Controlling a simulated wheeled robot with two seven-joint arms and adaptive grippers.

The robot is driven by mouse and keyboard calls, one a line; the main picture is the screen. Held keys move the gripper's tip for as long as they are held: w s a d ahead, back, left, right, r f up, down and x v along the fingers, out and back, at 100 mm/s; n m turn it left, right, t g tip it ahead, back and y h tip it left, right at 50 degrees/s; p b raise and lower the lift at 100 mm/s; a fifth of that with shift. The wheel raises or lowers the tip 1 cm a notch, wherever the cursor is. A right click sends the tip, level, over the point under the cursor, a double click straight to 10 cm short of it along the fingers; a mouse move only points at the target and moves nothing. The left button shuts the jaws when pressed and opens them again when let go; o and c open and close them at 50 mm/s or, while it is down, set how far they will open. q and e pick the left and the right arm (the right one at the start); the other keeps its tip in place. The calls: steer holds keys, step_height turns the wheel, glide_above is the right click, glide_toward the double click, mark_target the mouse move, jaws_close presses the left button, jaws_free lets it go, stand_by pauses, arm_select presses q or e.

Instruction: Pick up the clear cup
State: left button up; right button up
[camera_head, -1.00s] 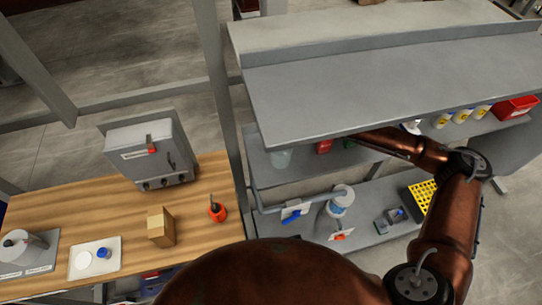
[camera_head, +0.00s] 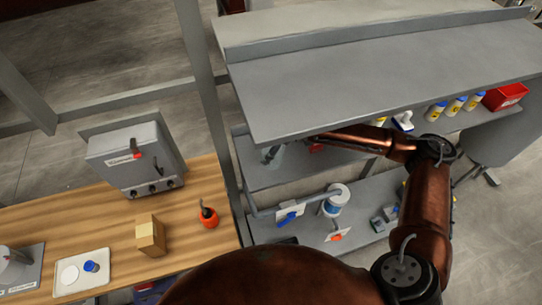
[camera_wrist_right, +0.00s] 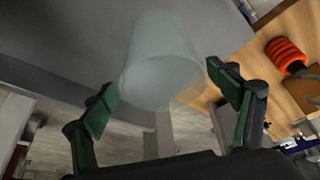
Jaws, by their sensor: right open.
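The clear cup (camera_wrist_right: 160,62) is large in the right wrist view, pale and see-through, with its rounded near end facing my right gripper (camera_wrist_right: 164,84). The gripper's two green fingers are spread open, one on each side of the cup's near end; nothing is clamped. I cannot tell whether a finger touches the cup. In the head view the cup (camera_head: 273,158) is a pale shape on the middle shelf, partly hidden by the shelf above and by dark gripper parts. My right arm reaches left under that top shelf to it. My left gripper is not in view.
The grey top shelf (camera_head: 370,75) overhangs the middle shelf (camera_head: 262,180). Yellow-labelled bottles (camera_head: 455,106) and a red bin (camera_head: 505,96) stand to the right. A white container (camera_head: 338,197) is below. The wooden bench (camera_head: 190,240) holds an orange-red tool (camera_head: 209,217) and a box (camera_head: 151,236).

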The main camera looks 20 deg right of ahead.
steer(key=x, duration=0.4)
steer(key=shift+s, duration=0.35)
steer(key=shift+w+f, duration=0.15)
steer(key=shift+f, duration=0.2)
steer(key=shift+r, duration=0.1)
steer(key=shift+c, duration=0.4)
steer(key=c, duration=1.2)
